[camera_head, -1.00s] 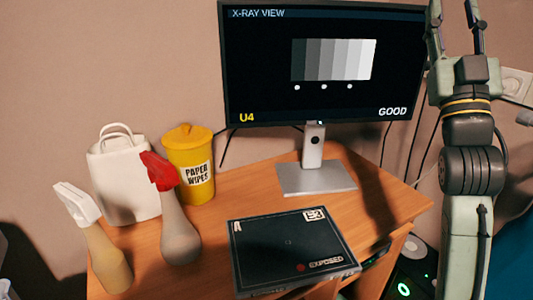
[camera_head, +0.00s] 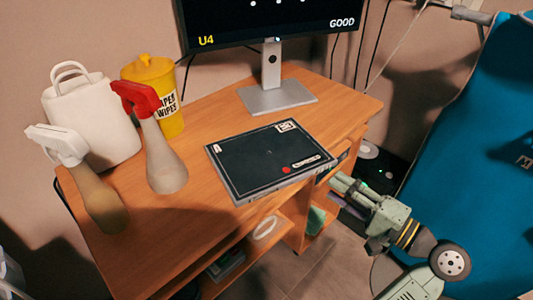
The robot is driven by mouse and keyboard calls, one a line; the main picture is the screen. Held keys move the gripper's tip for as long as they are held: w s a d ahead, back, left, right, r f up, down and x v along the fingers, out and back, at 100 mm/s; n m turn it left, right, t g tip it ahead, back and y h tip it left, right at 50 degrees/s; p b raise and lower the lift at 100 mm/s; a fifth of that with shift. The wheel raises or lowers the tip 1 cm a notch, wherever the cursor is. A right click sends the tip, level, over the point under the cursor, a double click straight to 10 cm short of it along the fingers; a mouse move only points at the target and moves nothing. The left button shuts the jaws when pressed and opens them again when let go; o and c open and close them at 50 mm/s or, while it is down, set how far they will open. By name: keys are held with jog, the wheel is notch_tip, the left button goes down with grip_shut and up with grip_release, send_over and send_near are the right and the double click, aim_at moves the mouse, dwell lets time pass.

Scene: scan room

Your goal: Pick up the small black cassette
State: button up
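A flat black cassette (camera_head: 262,158) lies on the wooden desk near its front right edge. It has a white label, a white letter, a red dot and a pale marking on its top face. Whether another, smaller cassette is present I cannot tell. My gripper (camera_head: 340,186) is low at the right, just off the desk's front right edge, with its fingers pointing left towards the desk. It is apart from the cassette. The fingers overlap in this view, so their opening is unclear. Nothing is visibly held.
The desk (camera_head: 215,115) also bears a monitor (camera_head: 270,70), a yellow wipes tub (camera_head: 155,75), two spray bottles (camera_head: 165,165) (camera_head: 95,195) and a white bag (camera_head: 92,120). Shelves under the desk hold items (camera_head: 228,262). A blue padded surface (camera_head: 475,130) stands at the right.

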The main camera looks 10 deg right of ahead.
aim_at(310, 174)
jog(key=p+x, duration=0.1)
jog(key=x, duration=0.6)
jog(key=shift+w+a+f+p, duration=0.1)
jog(key=shift+a+f+p, duration=0.1)
jog(key=shift+p, duration=0.1)
jog(key=shift+c, duration=0.2)
grip_shut()
jog(key=shift+r, duration=0.1)
